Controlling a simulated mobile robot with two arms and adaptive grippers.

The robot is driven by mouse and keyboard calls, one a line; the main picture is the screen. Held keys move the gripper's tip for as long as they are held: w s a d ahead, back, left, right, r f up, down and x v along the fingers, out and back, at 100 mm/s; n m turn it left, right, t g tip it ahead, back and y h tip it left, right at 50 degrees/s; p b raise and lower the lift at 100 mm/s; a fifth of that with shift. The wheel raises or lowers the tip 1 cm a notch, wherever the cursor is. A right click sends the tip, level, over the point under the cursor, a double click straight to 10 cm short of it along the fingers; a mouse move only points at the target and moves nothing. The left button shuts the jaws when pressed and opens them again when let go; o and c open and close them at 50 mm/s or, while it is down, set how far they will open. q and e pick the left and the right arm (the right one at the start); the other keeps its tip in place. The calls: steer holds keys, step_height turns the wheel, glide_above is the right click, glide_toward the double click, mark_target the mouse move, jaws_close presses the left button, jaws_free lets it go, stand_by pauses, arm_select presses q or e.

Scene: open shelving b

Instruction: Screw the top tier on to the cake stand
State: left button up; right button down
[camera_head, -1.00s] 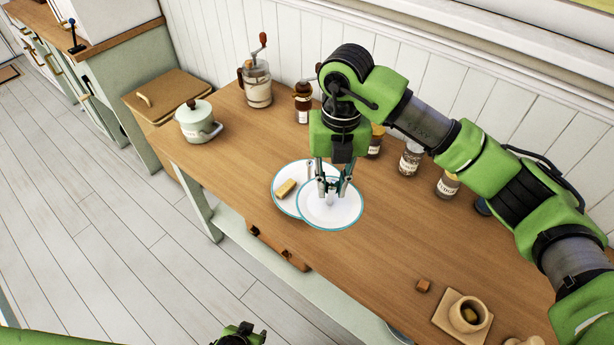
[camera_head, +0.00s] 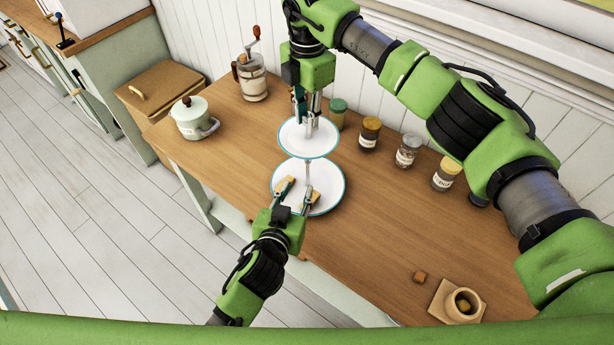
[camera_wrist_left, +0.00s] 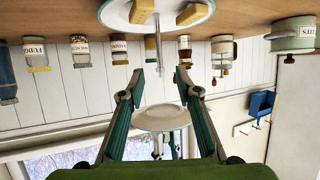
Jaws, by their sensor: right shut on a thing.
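The cake stand's bottom tier (camera_head: 331,186), a white plate with a teal rim, sits on the table. A thin upright rod (camera_head: 308,170) rises from it; the rod also shows in the left wrist view (camera_wrist_left: 149,50). The top tier (camera_head: 308,143), a smaller teal-rimmed plate, is held above by my right gripper (camera_head: 307,122), shut at its centre. In the upside-down left wrist view the top tier (camera_wrist_left: 160,120) appears apart from the rod's tip. My left gripper (camera_head: 299,194) is open and empty, low in front of the stand, its fingers spread to either side of the rod.
Two yellowish pieces (camera_wrist_left: 142,11) lie on the bottom tier. Several jars (camera_head: 408,150) line the wall at right. A grinder (camera_head: 251,77) and a lidded pot (camera_head: 193,119) stand at left. A mortar (camera_head: 463,303) and a small brown cube (camera_head: 419,277) are at front right.

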mark_target(307, 170)
arm_select(q)
steer(key=shift+w+d+r, duration=0.1)
steer(key=shift+w, duration=0.05)
steer(key=x, duration=1.1)
steer(key=shift+w+d, duration=0.1)
steer(key=shift+w, duration=0.25)
steer(key=shift+c, duration=0.5)
jaws_close()
